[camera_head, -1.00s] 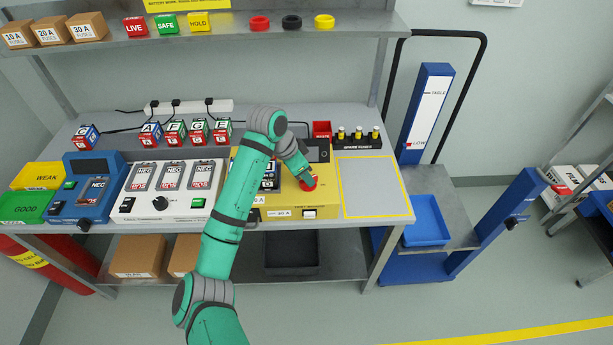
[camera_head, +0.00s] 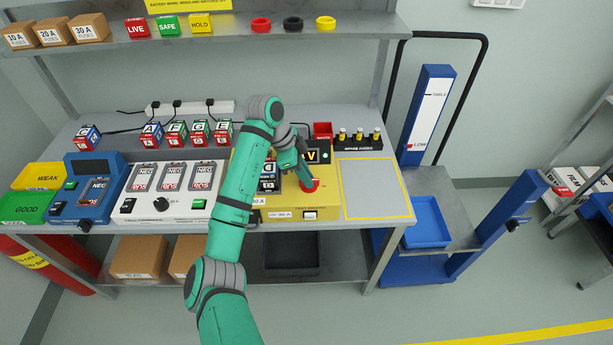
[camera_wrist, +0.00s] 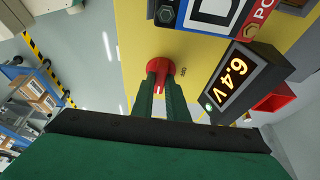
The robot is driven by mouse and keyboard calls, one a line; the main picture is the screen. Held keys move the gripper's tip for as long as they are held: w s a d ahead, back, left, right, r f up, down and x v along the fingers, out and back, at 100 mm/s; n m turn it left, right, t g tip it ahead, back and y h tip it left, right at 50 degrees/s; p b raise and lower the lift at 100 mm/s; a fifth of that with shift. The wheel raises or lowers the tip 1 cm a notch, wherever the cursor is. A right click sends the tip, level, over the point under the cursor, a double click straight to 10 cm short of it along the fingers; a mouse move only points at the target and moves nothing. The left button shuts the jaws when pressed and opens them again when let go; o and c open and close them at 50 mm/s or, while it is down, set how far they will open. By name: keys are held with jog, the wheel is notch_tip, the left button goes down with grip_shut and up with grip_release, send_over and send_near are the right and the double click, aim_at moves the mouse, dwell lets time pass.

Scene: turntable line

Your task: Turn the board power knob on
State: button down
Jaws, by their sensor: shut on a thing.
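The red knob (camera_head: 310,187) sits on the yellow test board (camera_head: 284,214) at the bench's right half. My gripper (camera_head: 305,178) reaches down to it from above. In the wrist view, my gripper's two green fingers (camera_wrist: 160,76) are shut on the sides of the red knob (camera_wrist: 160,63). A white mark shows on the knob between the fingers. Part of this display (camera_head: 316,153) also shows in the head view, with a "V" visible.
A blue, white and red battery (camera_head: 268,180) sits on the board, left of the knob. A red bin (camera_head: 322,130) and a fuse rack (camera_head: 358,142) stand behind. The yellow-outlined area (camera_head: 372,188) on the right is empty.

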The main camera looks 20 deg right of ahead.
jog(key=shift+d+r, duration=0.1)
jog(key=shift+d, duration=0.05)
jog(key=c, duration=1.9)
grip_release()
jog(key=shift+o, duration=0.8)
jog(key=shift+a+r, duration=0.15)
jog(key=shift+a, duration=0.05)
jog(key=v, duration=1)
jog(key=shift+r, duration=0.2)
jog(key=shift+s+d, duration=0.1)
jog(key=shift+d, duration=0.1)
